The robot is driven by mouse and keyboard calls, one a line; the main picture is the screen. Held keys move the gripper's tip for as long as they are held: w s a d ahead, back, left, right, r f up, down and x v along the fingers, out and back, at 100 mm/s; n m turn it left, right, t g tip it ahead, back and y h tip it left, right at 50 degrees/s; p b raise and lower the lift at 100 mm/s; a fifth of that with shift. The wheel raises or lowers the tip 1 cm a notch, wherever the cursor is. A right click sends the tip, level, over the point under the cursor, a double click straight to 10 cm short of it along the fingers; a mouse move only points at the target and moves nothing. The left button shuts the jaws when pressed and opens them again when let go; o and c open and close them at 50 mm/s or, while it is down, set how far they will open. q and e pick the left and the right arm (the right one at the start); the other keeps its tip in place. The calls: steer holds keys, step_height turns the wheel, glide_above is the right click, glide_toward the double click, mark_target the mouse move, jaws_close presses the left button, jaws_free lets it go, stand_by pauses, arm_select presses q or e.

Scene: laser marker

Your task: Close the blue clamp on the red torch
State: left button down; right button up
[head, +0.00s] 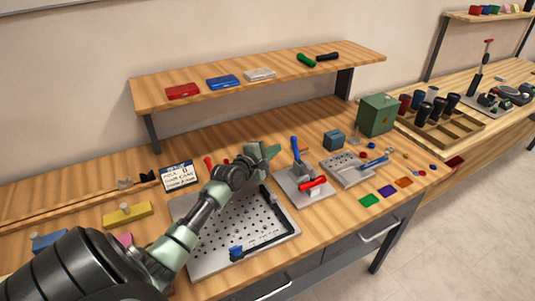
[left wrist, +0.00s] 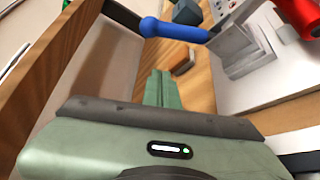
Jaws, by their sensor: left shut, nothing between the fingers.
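The blue clamp's handle (head: 296,147) stands up, slightly tilted, above a grey metal base (head: 318,198). In the left wrist view the blue handle (left wrist: 175,30) crosses the top. The red torch (head: 312,183) lies at the clamp's base; it also shows in the left wrist view (left wrist: 302,14) at the upper right. My left gripper (head: 272,150) is shut and empty, just left of the blue handle and apart from it. Its closed fingers (left wrist: 160,88) point toward the area below the handle. My right gripper is not in view.
A perforated plate (head: 205,262) with a black L-shaped rail lies below my left arm. Another perforated plate (head: 348,175) with a blue-handled tool is right of the clamp. A green box (head: 377,115) stands behind. A wooden shelf (head: 245,88) overhangs the back.

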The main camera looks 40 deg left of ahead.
mark_target(296, 151)
arm_select(q)
steer(key=x, duration=0.3)
steer(key=shift+w+d+r, duration=0.1)
steer(key=shift+w, duration=0.05)
steer(key=d+p, duration=0.1)
steer(key=s+d+r+p, duration=0.1)
steer(key=d, duration=0.1)
steer(key=shift+d+r+p, duration=0.15)
steer(key=shift+r+p, duration=0.1)
steer(key=shift+p, duration=0.15)
steer(key=shift+f, duration=0.1)
